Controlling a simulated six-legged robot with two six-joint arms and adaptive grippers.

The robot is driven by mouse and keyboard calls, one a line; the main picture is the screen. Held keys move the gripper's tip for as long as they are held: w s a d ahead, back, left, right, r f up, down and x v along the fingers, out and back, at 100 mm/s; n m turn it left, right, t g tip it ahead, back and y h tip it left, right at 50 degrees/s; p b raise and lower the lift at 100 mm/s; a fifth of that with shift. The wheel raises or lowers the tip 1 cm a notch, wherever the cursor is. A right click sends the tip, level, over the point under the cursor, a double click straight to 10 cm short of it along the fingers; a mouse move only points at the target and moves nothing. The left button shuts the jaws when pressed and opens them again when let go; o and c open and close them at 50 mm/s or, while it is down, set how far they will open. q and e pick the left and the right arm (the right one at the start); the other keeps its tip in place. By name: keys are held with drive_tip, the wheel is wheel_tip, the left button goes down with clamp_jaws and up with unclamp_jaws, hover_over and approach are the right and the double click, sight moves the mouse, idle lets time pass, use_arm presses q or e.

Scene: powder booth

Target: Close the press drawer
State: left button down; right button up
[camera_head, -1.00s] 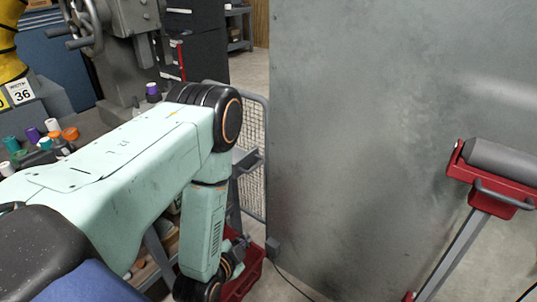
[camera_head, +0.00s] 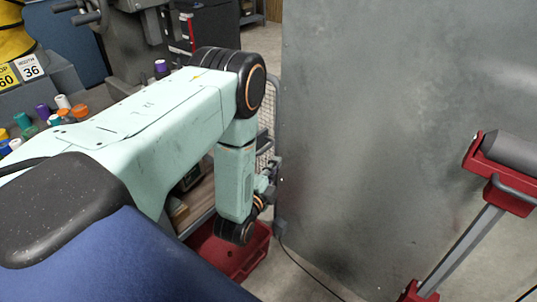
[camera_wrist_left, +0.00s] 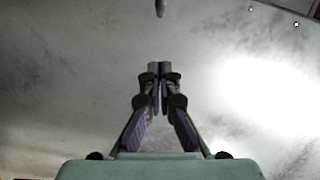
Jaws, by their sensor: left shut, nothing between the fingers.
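I cannot make out the press drawer in either view. A grey machine (camera_head: 125,60) with a handwheel, perhaps the press, stands at the upper left of the head view, cut off by the top edge. My left arm reaches across the head view and bends down. Its gripper (camera_head: 272,172) is small and partly hidden there, beside the grey panel's left edge. In the left wrist view the left gripper (camera_wrist_left: 158,72) is shut and empty, its fingertips together before a mottled grey surface (camera_wrist_left: 65,65). My right gripper is in neither view.
A large grey panel (camera_head: 390,110) fills the middle right. A red roller stand (camera_head: 505,175) is at right. A red crate (camera_head: 225,250) sits on the floor below my left wrist, near a cable. Coloured bottles (camera_head: 45,115) and a wire-mesh frame (camera_head: 266,115) are near my arm.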

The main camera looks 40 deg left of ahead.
use_arm(q)
drive_tip(key=w+a, duration=0.1)
drive_tip(key=a, duration=0.4)
drive_tip(key=w+a, duration=0.1)
drive_tip(key=a, duration=0.5)
drive_tip(key=w+a, duration=0.2)
drive_tip(key=a, duration=0.4)
drive_tip(key=shift+a+f, duration=0.2)
drive_tip(key=shift+f, duration=0.1)
drive_tip(key=a+b, duration=0.1)
drive_tip(key=a, duration=0.3)
drive_tip(key=a+b, duration=0.1)
drive_tip(key=a, duration=0.4)
drive_tip(key=w+a+b, duration=0.1)
drive_tip(key=a+b, duration=0.1)
drive_tip(key=a, duration=0.2)
drive_tip(key=shift+a+f, duration=0.15)
drive_tip(key=shift+a, duration=0.4)
drive_tip(key=shift+r, duration=0.2)
drive_tip(key=shift+a+r, duration=0.1)
drive_tip(key=shift+w, duration=0.1)
